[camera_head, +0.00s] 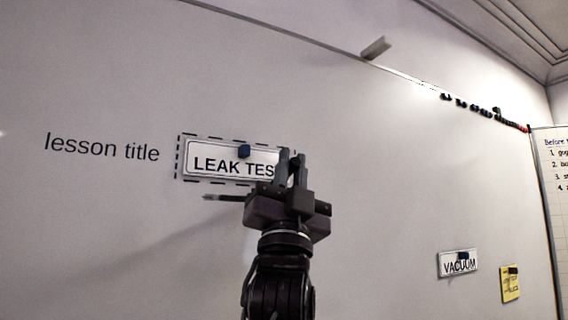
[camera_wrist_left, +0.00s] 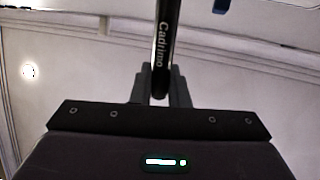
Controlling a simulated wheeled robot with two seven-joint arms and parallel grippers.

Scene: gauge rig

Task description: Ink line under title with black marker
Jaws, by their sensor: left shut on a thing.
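In the head view a slim dark pointed end, apparently the marker's, juts left from the gripper just below the plate. I cannot tell whether it touches the board. No ink line is visible under the plate.
The words "lesson title" (camera_head: 102,147) stand left of the plate. A "VACUUM" plate (camera_head: 458,264) and a yellow note (camera_head: 510,284) are at lower right. The board's lower left is bare.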

